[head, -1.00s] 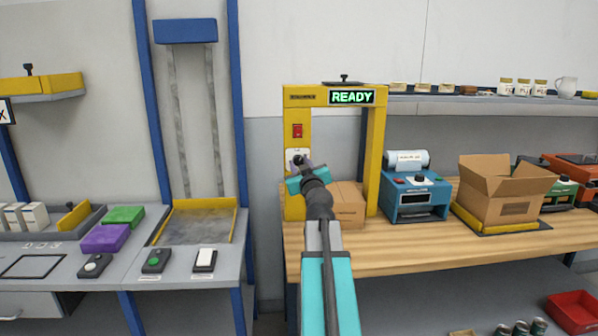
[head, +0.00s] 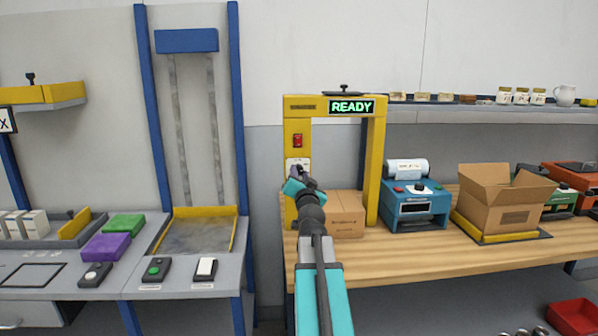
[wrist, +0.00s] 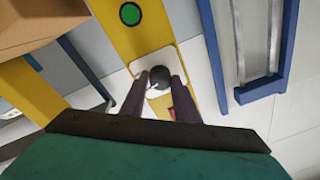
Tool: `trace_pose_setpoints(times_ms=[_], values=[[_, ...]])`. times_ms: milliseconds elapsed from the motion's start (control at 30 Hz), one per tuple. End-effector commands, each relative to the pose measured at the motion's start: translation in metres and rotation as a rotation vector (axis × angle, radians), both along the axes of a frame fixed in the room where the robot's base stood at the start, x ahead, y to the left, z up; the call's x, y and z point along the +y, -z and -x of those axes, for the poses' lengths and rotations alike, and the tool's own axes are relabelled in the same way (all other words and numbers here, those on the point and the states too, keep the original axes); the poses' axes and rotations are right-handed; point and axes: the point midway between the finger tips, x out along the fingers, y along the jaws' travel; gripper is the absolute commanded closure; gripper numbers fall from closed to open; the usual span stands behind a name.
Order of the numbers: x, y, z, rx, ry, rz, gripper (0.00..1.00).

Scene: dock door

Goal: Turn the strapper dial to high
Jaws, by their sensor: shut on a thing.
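The strapper (head: 375,165) is a yellow arch on the wooden bench, with a lit READY sign (head: 352,107). Its dial (wrist: 159,75) is a dark round knob on a pale plate on the left post. The plate also shows in the head view (head: 292,162). My gripper (wrist: 160,82) has its two dark fingers on either side of the knob and is shut on it. In the head view my gripper (head: 299,176) covers most of the dial, and I cannot read its setting.
A red switch (head: 298,140) sits above the dial, and a green button (wrist: 130,14) is on the same post. A closed carton (head: 346,212) stands inside the arch. A blue machine (head: 414,205) and an open box (head: 500,195) stand to the right.

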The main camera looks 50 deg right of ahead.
Motion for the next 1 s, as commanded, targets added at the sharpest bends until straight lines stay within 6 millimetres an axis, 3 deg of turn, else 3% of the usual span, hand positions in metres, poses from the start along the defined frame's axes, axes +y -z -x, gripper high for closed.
trace_pose_setpoints(times_ms=[600, 1000], values=[[0.0027, -0.0045, -0.0034, -0.352, -0.001, -0.424, 0.94], [0.0030, -0.0030, -0.0039, -0.484, -0.003, -0.574, 0.94]])
